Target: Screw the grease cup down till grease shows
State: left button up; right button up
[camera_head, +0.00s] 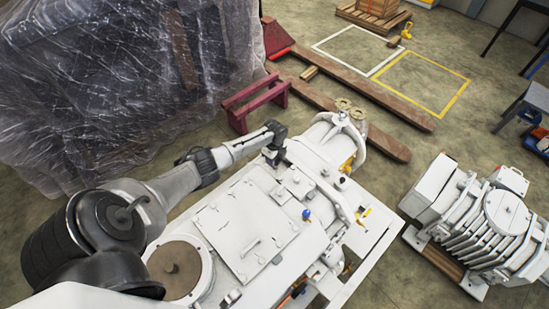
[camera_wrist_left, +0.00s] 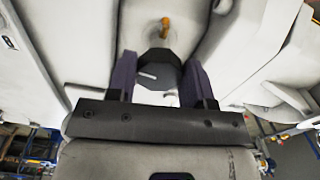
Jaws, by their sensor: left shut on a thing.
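The white vacuum machine (camera_head: 245,225) fills the lower middle of the head view. My left gripper (camera_head: 276,150) is at its upper part, pointing down, beside a ribless white housing. In the left wrist view the purple fingers of my left gripper (camera_wrist_left: 159,62) stand on either side of a dark, faceted cap, which I take to be the grease cup (camera_wrist_left: 157,72). The gripper is shut on it. The cup's base and thread are hidden, and I see no grease. In the head view the cup cannot be made out. My right gripper is not in view.
A small orange fitting (camera_wrist_left: 164,27) stands just beyond the cup. A blue knob (camera_head: 306,214) and a yellow handle (camera_head: 362,213) sit on the machine. A second white ribbed machine (camera_head: 480,225) stands at right. A dark red stand (camera_head: 254,102) is behind the gripper.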

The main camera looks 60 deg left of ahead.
pick_arm(q)
jog(key=o, duration=0.9)
notch_tip(320, 180, up, 14)
jog(key=shift+f+p, duration=0.1)
jog(key=shift+p, duration=0.4)
dwell(0.5)
